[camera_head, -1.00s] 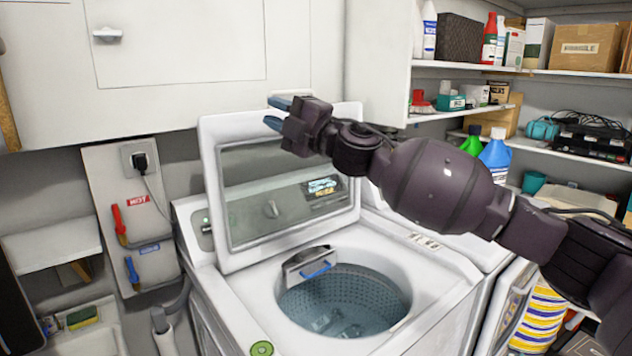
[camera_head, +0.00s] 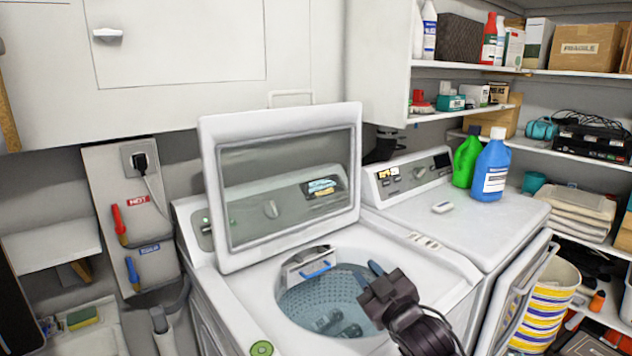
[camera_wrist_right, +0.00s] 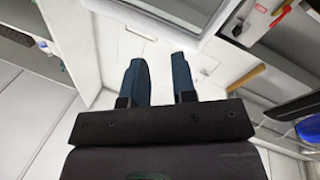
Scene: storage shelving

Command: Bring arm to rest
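My right gripper (camera_head: 372,276) is low in the head view, in front of the right side of the washer's drum opening. In the right wrist view its two blue fingers (camera_wrist_right: 160,75) stand apart with nothing between them, so it is open and empty. The washer (camera_head: 235,310) has its lid (camera_head: 290,180) raised upright, and its drum (camera_head: 325,300) is visible inside. My left gripper is not in view.
A dryer (camera_head: 490,225) stands right of the washer, with a green bottle (camera_head: 467,160) and a blue bottle (camera_head: 491,170) on top. Its front door (camera_head: 515,300) is open. Stocked shelves (camera_head: 470,67) are at right. White cabinets (camera_head: 200,60) hang above.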

